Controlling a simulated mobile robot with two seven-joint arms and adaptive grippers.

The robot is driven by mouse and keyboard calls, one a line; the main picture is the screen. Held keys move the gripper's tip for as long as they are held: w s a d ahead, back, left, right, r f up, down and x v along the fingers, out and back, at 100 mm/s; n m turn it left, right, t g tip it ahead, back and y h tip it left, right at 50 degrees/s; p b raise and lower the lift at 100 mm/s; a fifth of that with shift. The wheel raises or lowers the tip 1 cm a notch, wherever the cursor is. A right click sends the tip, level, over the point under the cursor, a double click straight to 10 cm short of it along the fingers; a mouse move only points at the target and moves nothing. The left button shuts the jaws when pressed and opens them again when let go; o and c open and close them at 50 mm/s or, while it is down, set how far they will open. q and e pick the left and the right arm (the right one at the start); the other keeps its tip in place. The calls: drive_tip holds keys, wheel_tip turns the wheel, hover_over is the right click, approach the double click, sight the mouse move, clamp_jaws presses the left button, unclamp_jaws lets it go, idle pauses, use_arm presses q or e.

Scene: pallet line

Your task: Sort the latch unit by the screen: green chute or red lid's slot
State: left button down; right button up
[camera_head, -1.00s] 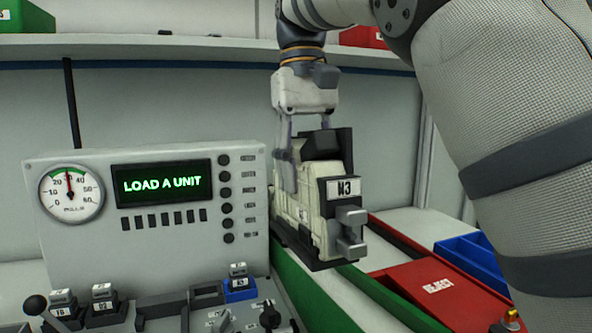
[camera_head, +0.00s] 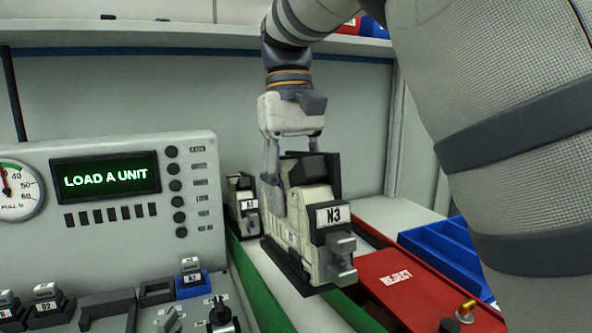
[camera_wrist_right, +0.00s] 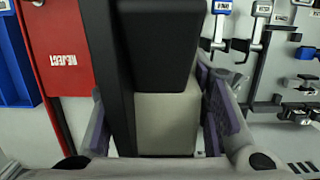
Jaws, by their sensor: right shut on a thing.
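My right gripper (camera_head: 292,185) is shut on the cream and black latch unit (camera_head: 296,235), labelled N3. It holds the unit upright over the strip between the green chute edge (camera_head: 256,290) and the red lid (camera_head: 415,300). In the right wrist view the unit (camera_wrist_right: 165,120) fills the space between the fingers. The lid, marked REJECT, also shows there (camera_wrist_right: 62,50); I cannot make out its slot. The screen (camera_head: 105,178) reads LOAD A UNIT in green. My left gripper is not in view.
A second, similar unit (camera_head: 243,205) stands behind the held one, beside the console (camera_head: 190,150). Blue bins (camera_head: 450,250) lie right of the lid. Small labelled units (camera_head: 47,300) and a lever (camera_head: 222,315) sit in front of the console. A shelf runs across the back.

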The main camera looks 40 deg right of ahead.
sight(292, 162)
drive_tip(key=shift+f, duration=3.4)
drive_tip(key=o, duration=1.5)
drive_tip(key=shift+o, duration=0.2)
drive_tip(key=r, duration=0.4)
drive_tip(key=w+r, duration=0.1)
drive_tip(key=r, duration=0.3)
drive_tip(key=w+r, duration=0.1)
drive_tip(key=r, duration=0.3)
drive_tip(key=shift+d, duration=0.35)
drive_tip(key=shift+f, duration=0.15)
